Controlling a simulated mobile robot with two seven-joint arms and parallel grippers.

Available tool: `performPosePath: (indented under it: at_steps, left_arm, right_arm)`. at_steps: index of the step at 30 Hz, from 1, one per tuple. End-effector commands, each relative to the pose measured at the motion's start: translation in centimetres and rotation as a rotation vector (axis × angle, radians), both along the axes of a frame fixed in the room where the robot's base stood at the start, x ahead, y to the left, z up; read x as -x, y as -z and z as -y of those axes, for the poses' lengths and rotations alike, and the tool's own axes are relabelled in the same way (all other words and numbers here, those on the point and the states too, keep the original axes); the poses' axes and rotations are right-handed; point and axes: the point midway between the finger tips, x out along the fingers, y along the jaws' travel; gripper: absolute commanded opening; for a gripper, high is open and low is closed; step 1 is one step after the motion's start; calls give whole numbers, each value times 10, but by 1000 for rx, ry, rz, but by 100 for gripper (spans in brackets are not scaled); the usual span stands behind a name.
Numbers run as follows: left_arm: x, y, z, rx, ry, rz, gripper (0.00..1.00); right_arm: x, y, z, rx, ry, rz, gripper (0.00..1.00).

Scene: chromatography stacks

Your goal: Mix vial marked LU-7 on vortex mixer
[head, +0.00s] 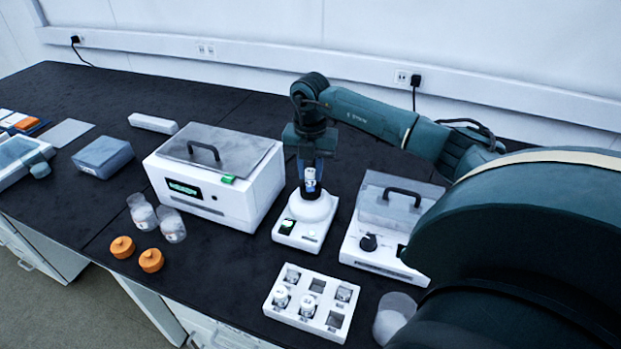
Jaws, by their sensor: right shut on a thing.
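My right gripper (312,182) points straight down over the vortex mixer (306,222) and is shut on a small vial (311,176) with a pale label. The vial is upright at the mixer's dark top cup. I cannot tell whether its base presses into the cup or hangs just above it. The writing on its label is too small to read. The mixer is white with a rounded head and a small green light on its front. A white vial rack (279,315) in front holds several vials and has some empty slots. My left gripper is not in view.
A white lidded device (215,207) stands left of the mixer, and another with a clear lid (374,256) stands close on its right. Two glass bottles (172,226) and two orange caps (122,247) lie at the front left. A clear beaker (393,314) stands right of the rack.

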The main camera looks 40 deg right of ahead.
Motion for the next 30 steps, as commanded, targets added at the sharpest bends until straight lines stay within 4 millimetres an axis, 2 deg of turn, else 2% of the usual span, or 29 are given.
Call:
performPosePath:
  at_steps: [12,13,21,27,30]
  left_arm:
    - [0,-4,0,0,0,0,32]
    - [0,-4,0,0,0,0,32]
    - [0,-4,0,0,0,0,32]
    - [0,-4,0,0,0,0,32]
    - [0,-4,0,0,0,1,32]
  right_arm:
    - [0,-2,0,0,0,0,11]
    - [0,-2,0,0,0,0,25]
    - [0,-2,0,0,0,0,47]
    - [0,-2,0,0,0,0,50]
    - [0,-2,0,0,0,0,58]
